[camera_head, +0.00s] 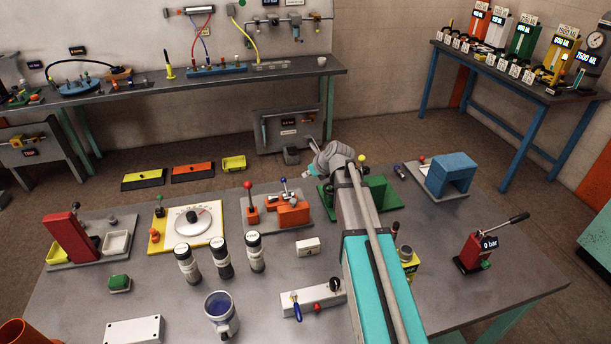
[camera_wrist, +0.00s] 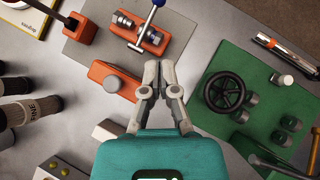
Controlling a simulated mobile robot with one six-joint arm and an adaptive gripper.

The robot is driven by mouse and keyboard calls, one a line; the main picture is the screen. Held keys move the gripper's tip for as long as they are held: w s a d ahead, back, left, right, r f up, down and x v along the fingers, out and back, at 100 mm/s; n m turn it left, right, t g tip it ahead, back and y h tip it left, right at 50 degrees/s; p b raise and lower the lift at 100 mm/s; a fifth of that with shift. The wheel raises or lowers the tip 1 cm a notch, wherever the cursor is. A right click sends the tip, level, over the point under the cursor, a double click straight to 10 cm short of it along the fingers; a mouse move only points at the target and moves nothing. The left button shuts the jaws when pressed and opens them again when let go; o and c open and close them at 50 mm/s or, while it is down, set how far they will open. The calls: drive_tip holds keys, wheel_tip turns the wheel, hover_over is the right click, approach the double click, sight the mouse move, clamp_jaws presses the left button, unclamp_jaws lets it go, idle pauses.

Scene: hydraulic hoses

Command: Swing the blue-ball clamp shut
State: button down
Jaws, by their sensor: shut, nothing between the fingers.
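The blue-ball clamp (camera_head: 284,190) stands on a grey plate (camera_head: 268,227) near the middle of the table. Its thin metal lever with a blue ball (camera_wrist: 158,2) leans up from an orange block (camera_wrist: 140,32) with metal cylindrical parts. Whether the clamp is fully open cannot be told.
A red-ball lever on an orange base (camera_head: 252,214) stands left of the clamp. A green plate with a black handwheel (camera_wrist: 225,91) lies right of my gripper. Dark bottles (camera_head: 255,252) and a small white box (camera_head: 307,247) stand on the near side.

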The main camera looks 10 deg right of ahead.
drive_tip(key=b, duration=0.7)
approach(285, 181)
drive_tip(key=f, duration=0.1)
drive_tip(key=w+f, duration=0.1)
drive_tip(key=f, duration=0.2)
drive_tip(key=shift+w+a, duration=0.25)
drive_tip(key=shift+a, duration=0.05)
drive_tip(key=shift+w+a+f+b, duration=0.2)
drive_tip(key=shift+w+a, duration=0.1)
drive_tip(key=shift+w, duration=0.2)
drive_tip(key=shift+w+a+f+b, duration=0.1)
drive_tip(key=shift+w+a+f, duration=0.2)
drive_tip(key=shift+w, duration=0.2)
drive_tip(key=shift+w+a+f+b, duration=0.15)
drive_tip(key=shift+w+a, duration=0.15)
drive_tip(key=shift+w, duration=0.2)
drive_tip(key=shift+w+f+b, duration=0.35)
drive_tip(key=shift+f+b, duration=0.35)
drive_tip(key=shift+f, duration=0.05)
drive_tip(key=shift+r, duration=0.2)
drive_tip(key=shift+r+p, duration=0.7)
drive_tip(key=shift+p, duration=0.15)
